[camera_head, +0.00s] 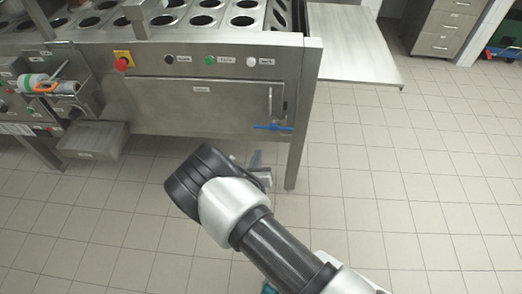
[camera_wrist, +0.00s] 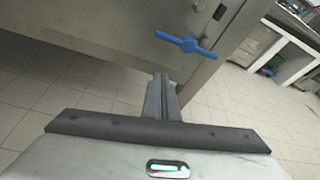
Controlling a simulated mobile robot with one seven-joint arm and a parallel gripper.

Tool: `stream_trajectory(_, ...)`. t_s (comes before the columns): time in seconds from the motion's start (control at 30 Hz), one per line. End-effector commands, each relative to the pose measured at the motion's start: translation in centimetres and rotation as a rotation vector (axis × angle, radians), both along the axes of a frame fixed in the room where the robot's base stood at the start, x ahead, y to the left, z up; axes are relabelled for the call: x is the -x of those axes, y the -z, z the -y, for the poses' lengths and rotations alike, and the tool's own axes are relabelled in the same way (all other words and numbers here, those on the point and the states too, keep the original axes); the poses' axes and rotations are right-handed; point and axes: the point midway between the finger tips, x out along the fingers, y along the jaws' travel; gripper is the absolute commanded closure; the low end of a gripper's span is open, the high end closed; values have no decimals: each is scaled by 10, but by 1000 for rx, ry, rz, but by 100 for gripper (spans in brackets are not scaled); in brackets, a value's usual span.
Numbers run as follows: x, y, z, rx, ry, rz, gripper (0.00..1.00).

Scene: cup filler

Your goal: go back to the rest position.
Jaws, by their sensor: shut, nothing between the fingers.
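My gripper (camera_wrist: 162,98) shows in the wrist view with its two fingers together and nothing between them. In the head view my gripper (camera_head: 262,170) is partly hidden behind my own wrist, in front of the steel cup filler machine (camera_head: 180,112). The gripper is apart from the machine, with tiled floor around it. A blue handle (camera_head: 272,128) sits at the lower right of the machine's front door; it also shows beyond the fingertips in the wrist view (camera_wrist: 185,43).
The machine top has several round cup holes (camera_head: 203,20). A red emergency button (camera_head: 123,63) and green and white buttons line its front. A steel platform (camera_head: 350,50) extends to the right of the machine. The tiled floor (camera_head: 430,180) at right is clear.

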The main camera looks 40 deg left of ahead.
Motion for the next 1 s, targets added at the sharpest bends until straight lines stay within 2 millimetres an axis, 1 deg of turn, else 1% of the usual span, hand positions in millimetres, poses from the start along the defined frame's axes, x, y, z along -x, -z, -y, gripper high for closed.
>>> stream_trajectory(0.27,-2,-2,1,-4,7,0,100)
stream_trajectory(0.37,-16,-19,7,-37,64,-3,100)
stream_trajectory(0.47,-48,-56,28,-115,201,-12,100)
stream_trajectory(0.5,-63,-75,41,-159,274,-16,100)
stream_trajectory(0.57,-86,-106,65,-230,399,-26,100)
stream_trajectory(0.6,-100,-126,85,-282,487,-33,100)
stream_trajectory(0.67,-119,-156,117,-360,617,-44,100)
stream_trajectory(0.7,-129,-175,139,-415,704,-50,100)
stream_trajectory(0.73,-135,-189,157,-455,771,-56,100)
stream_trajectory(0.77,-141,-202,175,-498,837,-62,100)
stream_trajectory(0.8,-146,-220,200,-557,926,-70,100)
stream_trajectory(0.87,-150,-246,239,-651,1060,-82,100)
stream_trajectory(0.9,-150,-262,265,-716,1152,-90,100)
stream_trajectory(0.97,-146,-286,305,-822,1290,-105,100)
stream_trajectory(1.0,-140,-301,332,-897,1384,-115,100)
